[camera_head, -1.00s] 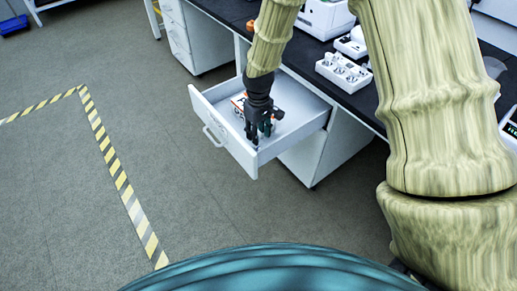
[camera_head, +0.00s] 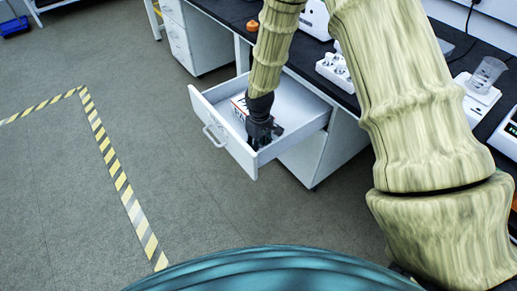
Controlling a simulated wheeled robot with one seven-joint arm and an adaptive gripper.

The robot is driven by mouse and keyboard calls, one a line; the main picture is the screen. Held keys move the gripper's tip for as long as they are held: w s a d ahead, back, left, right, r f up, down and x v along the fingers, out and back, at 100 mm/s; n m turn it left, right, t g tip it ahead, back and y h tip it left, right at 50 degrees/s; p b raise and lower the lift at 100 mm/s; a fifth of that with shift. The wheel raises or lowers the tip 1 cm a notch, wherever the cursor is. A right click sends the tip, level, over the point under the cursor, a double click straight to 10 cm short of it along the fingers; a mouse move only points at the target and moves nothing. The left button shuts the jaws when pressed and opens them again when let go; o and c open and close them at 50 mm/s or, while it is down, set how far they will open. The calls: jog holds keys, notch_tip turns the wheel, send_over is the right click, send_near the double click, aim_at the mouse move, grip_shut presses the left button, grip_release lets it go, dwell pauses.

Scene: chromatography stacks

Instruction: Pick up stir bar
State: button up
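My gripper (camera_head: 257,141) points down inside the open white drawer (camera_head: 308,119), close to the drawer's front panel. Its fingers are dark and small in this view, and I cannot tell whether they are open or shut. I cannot make out a stir bar; the gripper and arm cover part of the drawer floor. A white and red box with dark lettering (camera_head: 239,106) lies in the drawer, just left of the gripper.
The drawer's front panel and side walls stand close around my gripper. The black bench top (camera_head: 345,97) is above and behind, with a white holder (camera_head: 334,70) and a glass beaker (camera_head: 487,73) on it. Striped tape (camera_head: 122,184) marks the open floor at left.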

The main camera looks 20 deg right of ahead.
jog(key=c, duration=0.7)
jog(key=shift+r, duration=0.15)
